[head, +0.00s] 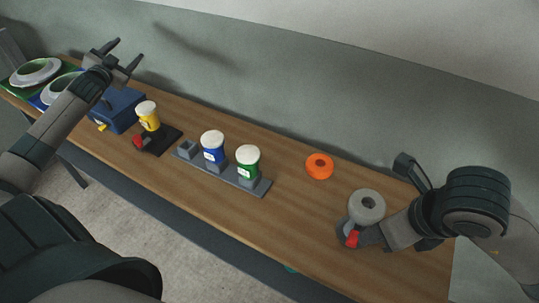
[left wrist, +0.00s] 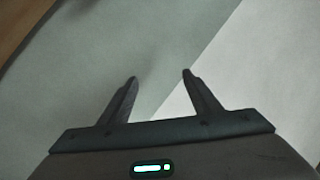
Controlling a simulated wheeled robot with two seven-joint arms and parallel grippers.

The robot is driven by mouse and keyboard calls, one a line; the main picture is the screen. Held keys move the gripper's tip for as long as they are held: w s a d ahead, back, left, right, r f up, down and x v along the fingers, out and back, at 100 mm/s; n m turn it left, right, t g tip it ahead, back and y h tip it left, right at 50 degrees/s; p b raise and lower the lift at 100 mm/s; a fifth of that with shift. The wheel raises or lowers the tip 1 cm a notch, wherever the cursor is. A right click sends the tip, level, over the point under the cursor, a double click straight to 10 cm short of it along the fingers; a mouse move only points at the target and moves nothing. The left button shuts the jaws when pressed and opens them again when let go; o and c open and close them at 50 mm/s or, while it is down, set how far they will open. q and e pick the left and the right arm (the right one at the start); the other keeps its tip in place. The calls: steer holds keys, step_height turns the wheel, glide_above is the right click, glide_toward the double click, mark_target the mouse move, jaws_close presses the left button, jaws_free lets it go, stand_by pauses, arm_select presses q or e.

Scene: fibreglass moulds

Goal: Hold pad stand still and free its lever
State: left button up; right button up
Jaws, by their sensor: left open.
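A round grey pad with a hole in its middle (head: 367,203) sits near the right end of the bench, on what looks like the pad stand. A red lever (head: 352,239) shows at its front edge. My right gripper (head: 362,237) is low beside the stand, at the red lever. Its fingertips are too small and covered to tell whether they touch or grip it. My left gripper (head: 130,48) is open and empty, raised above the far left part of the bench. In the left wrist view its two fingers (left wrist: 160,77) stand apart with only wall behind them.
A grey rack (head: 262,188) holds a blue and a green tub. A yellow tub (head: 149,116) stands on a black base with a red knob. A blue box (head: 122,112) and trays with white rings are at left. An orange ring (head: 319,166) lies on bare wood.

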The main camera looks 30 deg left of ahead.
arm_select(q)
steer(key=w+d+f+m+h, duration=0.1)
steer(key=w+d+m+h, duration=0.15)
steer(key=d, duration=0.75)
steer(key=w+d+f+m+h, duration=0.1)
steer(key=w+d+f+h, duration=0.2)
steer(key=d, duration=0.7)
steer(key=m+g+h, duration=0.4)
steer(key=g+h, duration=0.4)
steer(key=h, duration=0.5)
glide_toward(349, 225)
steer(key=v, duration=0.5)
steer(key=shift+s+r+y, duration=0.2)
steer(key=shift+s+y, duration=0.05)
steer(key=shift+s, duration=0.05)
steer(key=shift+w, duration=0.1)
steer(key=x, duration=1.7)
steer(key=shift+w+d, duration=0.1)
steer(key=shift+c, duration=0.3)
